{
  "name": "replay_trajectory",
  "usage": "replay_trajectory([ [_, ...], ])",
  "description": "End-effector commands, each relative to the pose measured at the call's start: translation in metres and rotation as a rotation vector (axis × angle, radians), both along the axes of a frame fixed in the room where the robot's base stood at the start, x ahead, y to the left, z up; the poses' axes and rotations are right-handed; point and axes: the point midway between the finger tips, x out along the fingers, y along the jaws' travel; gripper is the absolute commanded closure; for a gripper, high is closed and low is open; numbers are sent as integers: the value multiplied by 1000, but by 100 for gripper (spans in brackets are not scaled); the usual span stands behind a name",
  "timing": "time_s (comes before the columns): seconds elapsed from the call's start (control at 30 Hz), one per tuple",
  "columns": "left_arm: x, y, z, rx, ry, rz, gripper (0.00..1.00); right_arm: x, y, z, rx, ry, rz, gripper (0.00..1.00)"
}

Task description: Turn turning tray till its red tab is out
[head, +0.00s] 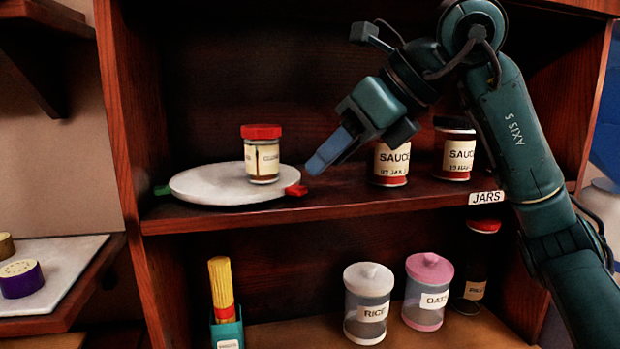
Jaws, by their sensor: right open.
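The turning tray (205,190) is a round, pale disc on the upper shelf at the left. Its red tab (297,190) sticks out at the right edge, and a green tab (162,190) shows at the left edge. A red-lidded jar (262,160) stands upright on the tray. My right gripper (318,165) reaches in from the right, with its blue fingertips just above and beside the red tab. It is open and holds nothing; I cannot tell whether it touches the tab. My left gripper is not in view.
Two sauce jars (390,165) (454,155) stand on the shelf right of the tray, close under my right arm. The shelf's left side wall (130,110) is close to the green tab. Below are a rice jar (368,300), a pink oats jar (427,290) and a pasta holder (227,330).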

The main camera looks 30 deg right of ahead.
Motion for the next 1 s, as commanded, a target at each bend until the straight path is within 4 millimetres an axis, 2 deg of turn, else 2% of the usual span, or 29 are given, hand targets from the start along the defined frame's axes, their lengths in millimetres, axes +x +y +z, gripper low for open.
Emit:
replay_trajectory([
  [0.1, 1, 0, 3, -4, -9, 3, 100, 13, 9, -17, -1, 4, 1, 58],
  [0.3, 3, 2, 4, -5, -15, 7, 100, 27, 17, -32, -1, 1, 1, 58],
  [0.67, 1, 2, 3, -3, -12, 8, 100, 31, 19, -36, -1, -1, 1, 58],
  [1.0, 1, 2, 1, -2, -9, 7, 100, 31, 19, -35, -1, 0, 1, 84],
])
